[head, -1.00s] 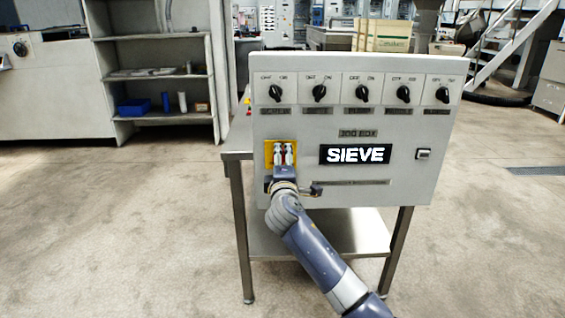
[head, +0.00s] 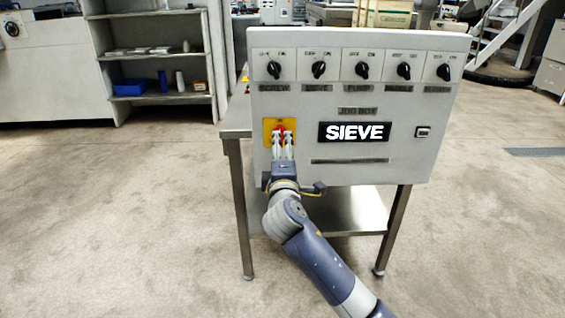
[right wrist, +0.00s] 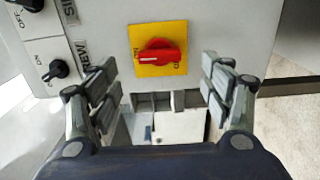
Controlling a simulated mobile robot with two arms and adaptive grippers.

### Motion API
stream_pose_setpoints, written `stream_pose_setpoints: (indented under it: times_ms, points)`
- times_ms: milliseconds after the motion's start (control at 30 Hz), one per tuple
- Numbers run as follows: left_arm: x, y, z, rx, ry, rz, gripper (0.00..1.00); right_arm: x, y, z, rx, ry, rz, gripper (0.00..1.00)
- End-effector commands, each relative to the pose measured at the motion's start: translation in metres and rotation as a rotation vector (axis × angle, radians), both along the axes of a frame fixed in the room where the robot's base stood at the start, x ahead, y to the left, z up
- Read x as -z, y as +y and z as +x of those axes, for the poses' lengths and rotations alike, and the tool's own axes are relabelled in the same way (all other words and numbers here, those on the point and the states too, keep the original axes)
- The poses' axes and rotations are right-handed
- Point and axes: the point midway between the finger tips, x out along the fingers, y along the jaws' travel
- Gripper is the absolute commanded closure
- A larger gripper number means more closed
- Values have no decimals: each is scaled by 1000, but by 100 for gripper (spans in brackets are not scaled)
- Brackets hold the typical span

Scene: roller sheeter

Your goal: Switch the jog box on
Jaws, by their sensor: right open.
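The jog box (head: 292,107) is a grey panel on a metal stand in the head view. A red rotary switch on a yellow plate (head: 267,126) sits at its lower left, partly hidden by my right gripper (head: 283,142). In the right wrist view the red switch (right wrist: 160,55) shows clearly, its bar lying across the picture. The fingers of my right gripper (right wrist: 162,84) are open on either side, apart from the switch, with nothing between them. The display (head: 354,131) is lit and reads "SIEVE". My left gripper is out of view.
Several black selector knobs (head: 362,71) line the panel's top, and a small switch (head: 423,132) sits at its right. A metal table (head: 235,160) carries the box. Shelves (head: 160,91) stand at the back left. The floor around is clear.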

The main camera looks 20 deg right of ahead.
Motion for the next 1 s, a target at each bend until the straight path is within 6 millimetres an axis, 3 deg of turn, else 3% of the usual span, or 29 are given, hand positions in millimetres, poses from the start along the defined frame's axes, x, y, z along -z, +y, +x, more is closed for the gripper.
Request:
stream_pose_setpoints:
  times_ms: [100, 300, 1000]
  points:
    - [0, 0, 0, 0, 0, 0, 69, 1, 6, -18, -1, 2, 2, 27]
    - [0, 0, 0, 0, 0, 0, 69, 0, 10, -36, 0, 0, 2, 27]
    - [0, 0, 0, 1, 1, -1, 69, 0, 11, -38, 0, 1, 1, 27]
